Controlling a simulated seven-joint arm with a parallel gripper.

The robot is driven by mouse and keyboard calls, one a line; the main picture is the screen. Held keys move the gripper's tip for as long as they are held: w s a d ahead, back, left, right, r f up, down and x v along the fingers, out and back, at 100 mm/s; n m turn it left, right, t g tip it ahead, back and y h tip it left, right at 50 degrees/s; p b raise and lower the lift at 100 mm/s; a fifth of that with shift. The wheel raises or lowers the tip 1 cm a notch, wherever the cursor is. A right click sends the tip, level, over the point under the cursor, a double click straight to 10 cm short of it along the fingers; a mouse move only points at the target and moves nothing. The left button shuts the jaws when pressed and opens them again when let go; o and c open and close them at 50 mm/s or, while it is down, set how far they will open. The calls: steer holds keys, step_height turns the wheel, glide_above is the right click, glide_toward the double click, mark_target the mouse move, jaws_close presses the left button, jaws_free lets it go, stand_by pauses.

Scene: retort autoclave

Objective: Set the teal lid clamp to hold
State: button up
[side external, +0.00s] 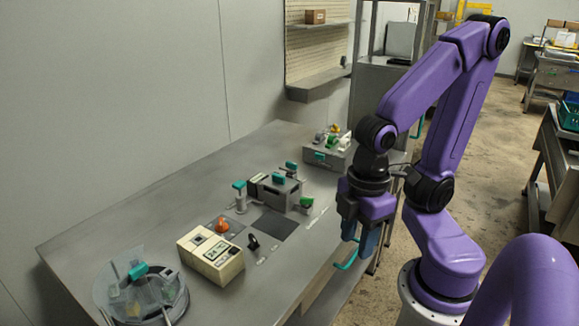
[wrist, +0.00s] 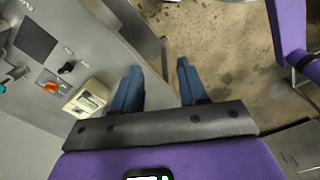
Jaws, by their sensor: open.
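Several teal parts show, and I cannot tell for sure which is the lid clamp. One teal block (side external: 138,270) sits on the clear-lidded round vessel (side external: 112,290) at the table's near left. A teal-topped post (side external: 239,186) and a teal handle (side external: 278,178) on a grey box are mid-table. Another teal part (side external: 320,156) is on the front of the far grey box. My gripper (side external: 368,245) hangs beside the table's right edge, apart from all of these. In the wrist view its blue fingers (wrist: 159,68) are spread and empty.
A cream box with a display (side external: 211,256) stands near the table front, beside an orange knob (side external: 222,226) and a black knob (side external: 253,243). A teal curved handle (side external: 346,264) sticks out at the table's side, close to my gripper.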

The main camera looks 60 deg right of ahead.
stand_by(0.3)
steer(key=o, duration=0.4)
steer(key=shift+o, duration=1)
steer(key=w+a+r+m, duration=0.1)
steer(key=w+m, duration=0.3)
steer(key=w, duration=0.4)
steer(key=shift+w+a+r+m+t, duration=0.15)
steer(key=shift+a+r+m+t, duration=0.2)
steer(key=shift+a+m, duration=0.1)
steer(key=w+d+r+m+h, duration=0.1)
steer(key=w+d+m, duration=0.2)
steer(key=w+m, duration=0.5)
steer(key=w+d+r+m+h, duration=0.1)
steer(key=w+d+m, duration=0.2)
steer(key=w, duration=0.9)
steer(key=m+h, duration=0.3)
steer(key=m, duration=1.2)
glide_above(291, 163)
steer(key=a, duration=0.7)
steer(key=f, duration=0.2)
steer(key=shift+g, duration=0.45)
steer(key=x, duration=1.7)
steer(key=shift+d, duration=0.15)
